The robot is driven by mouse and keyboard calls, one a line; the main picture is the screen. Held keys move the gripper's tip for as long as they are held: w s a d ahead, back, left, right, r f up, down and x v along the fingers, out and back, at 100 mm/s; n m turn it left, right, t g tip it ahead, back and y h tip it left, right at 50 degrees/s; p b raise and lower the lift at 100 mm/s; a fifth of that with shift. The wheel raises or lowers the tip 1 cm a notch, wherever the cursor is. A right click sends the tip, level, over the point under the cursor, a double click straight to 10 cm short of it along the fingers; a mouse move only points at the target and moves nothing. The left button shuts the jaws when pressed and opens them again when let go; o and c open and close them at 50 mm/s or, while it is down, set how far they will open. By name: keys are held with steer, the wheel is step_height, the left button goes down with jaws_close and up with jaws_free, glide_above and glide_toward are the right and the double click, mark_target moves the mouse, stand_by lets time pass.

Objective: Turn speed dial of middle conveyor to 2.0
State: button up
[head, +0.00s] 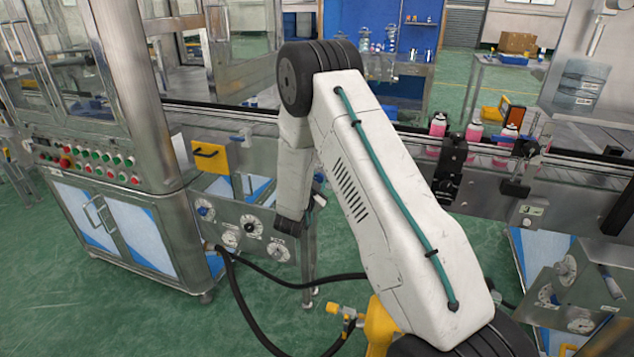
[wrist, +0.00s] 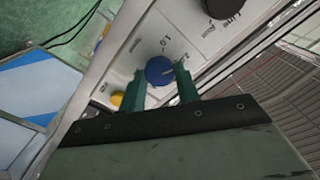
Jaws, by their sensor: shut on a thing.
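The speed dial is a round blue knob (wrist: 158,72) on a pale panel (wrist: 125,65) in the wrist view. A number that looks like 1.0 is printed above it. A faint pale mark on the knob points to the right, toward my right finger. A label there is partly covered, so the exact setting is unclear. My gripper (wrist: 161,73) has its green fingers on both sides of the knob, shut on it. In the head view my arm bends down at the centre, and the fingers and this knob cannot be made out.
A black knob (wrist: 222,6) sits on the panel above right of the blue one, and a yellow knob (wrist: 117,98) at lower left. In the head view a conveyor (head: 590,165) carries pink bottles (head: 473,132). A machine cabinet (head: 110,225) stands left; a black hose (head: 285,281) crosses low.

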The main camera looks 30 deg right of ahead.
steer(key=shift+a+m, duration=0.1)
steer(key=shift+m, duration=0.4)
steer(key=o, duration=1)
steer(key=shift+w+a, duration=0.1)
steer(key=v, duration=0.7)
steer(key=shift+s+a, duration=0.2)
steer(key=shift+s, duration=0.05)
